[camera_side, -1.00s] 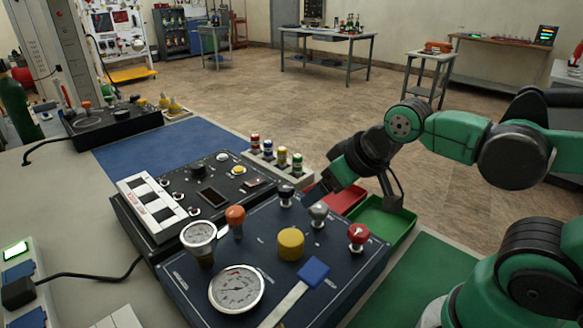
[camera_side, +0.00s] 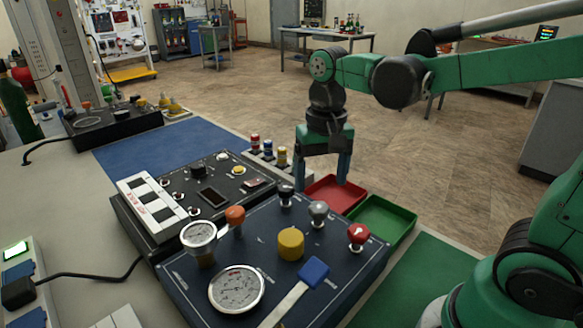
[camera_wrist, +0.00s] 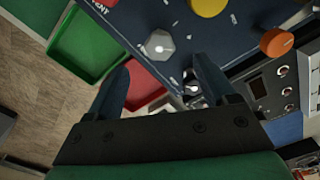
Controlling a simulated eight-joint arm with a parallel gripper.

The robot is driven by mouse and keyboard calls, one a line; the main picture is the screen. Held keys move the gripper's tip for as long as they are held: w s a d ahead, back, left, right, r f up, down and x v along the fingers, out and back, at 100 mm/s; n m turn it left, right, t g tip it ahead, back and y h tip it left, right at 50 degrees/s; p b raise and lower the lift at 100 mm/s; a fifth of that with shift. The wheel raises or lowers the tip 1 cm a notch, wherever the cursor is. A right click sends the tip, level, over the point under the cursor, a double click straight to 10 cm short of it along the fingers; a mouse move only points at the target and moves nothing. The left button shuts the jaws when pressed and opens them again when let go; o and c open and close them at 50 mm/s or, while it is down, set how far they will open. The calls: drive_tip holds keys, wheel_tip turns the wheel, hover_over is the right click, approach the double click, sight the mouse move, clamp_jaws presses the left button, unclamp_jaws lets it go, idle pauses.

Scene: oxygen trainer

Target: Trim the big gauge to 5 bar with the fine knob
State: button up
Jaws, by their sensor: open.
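The big gauge (camera_side: 236,289) is a round white dial at the front of the dark blue panel (camera_side: 335,268); its reading is too small to tell. A smaller gauge (camera_side: 199,235) stands behind it. Which knob is the fine one I cannot tell. The panel carries a yellow knob (camera_side: 291,244), an orange knob (camera_side: 235,215), a grey knob (camera_side: 319,211), a black knob (camera_side: 286,193) and a red knob (camera_side: 357,234). My gripper (camera_side: 322,170) is open and empty, pointing down above the panel's back edge. In the wrist view the grey knob (camera_wrist: 159,45) lies beyond my fingers.
A blue-handled lever (camera_side: 313,271) lies across the panel's front. A red tray (camera_side: 335,194) and a green tray (camera_side: 384,219) sit behind it. A second dark panel (camera_side: 160,219) with a white strip adjoins on the left. Several coloured-capped pieces (camera_side: 268,149) stand at the back.

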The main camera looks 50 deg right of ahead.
sight(319, 207)
drive_tip(key=shift+f, duration=2.8)
